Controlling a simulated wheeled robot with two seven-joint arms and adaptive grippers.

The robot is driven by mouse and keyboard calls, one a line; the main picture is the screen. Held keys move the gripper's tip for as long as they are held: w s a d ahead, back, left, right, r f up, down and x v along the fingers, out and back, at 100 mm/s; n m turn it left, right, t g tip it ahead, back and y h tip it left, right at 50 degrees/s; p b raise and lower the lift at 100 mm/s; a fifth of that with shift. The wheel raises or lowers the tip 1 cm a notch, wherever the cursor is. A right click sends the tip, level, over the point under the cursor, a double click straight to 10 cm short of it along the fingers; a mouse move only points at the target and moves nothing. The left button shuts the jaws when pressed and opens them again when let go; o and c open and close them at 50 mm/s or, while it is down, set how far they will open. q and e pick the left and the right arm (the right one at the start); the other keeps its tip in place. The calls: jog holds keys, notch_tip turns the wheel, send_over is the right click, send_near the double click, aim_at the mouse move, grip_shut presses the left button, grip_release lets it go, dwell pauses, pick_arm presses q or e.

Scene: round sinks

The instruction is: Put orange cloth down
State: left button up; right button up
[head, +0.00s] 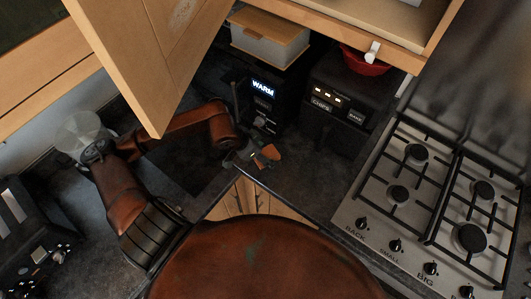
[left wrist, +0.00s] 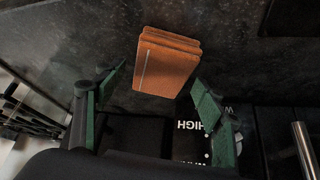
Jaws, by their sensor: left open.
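The orange cloth (head: 269,152) lies on the dark countertop near its inner corner edge in the head view. In the left wrist view the folded orange cloth (left wrist: 167,62) rests on the dark stone surface, just ahead of the fingers. My left gripper (head: 246,157) is beside the cloth in the head view. In the left wrist view my left gripper (left wrist: 155,88) is open, with its green-padded fingers apart on either side of the cloth's near end. My right gripper does not show.
A black appliance with a WARM display (head: 262,100) and another black appliance (head: 338,100) stand behind the cloth. A gas hob (head: 430,200) is at right. An open wooden cabinet door (head: 160,50) hangs above my left arm. A red bowl (head: 362,64) sits at the upper right.

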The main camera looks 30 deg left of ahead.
pick_arm(q)
jog(key=v, duration=1.1)
jog(key=x, duration=1.2)
jog(key=shift+r, duration=0.75)
jog(key=shift+f, duration=0.15)
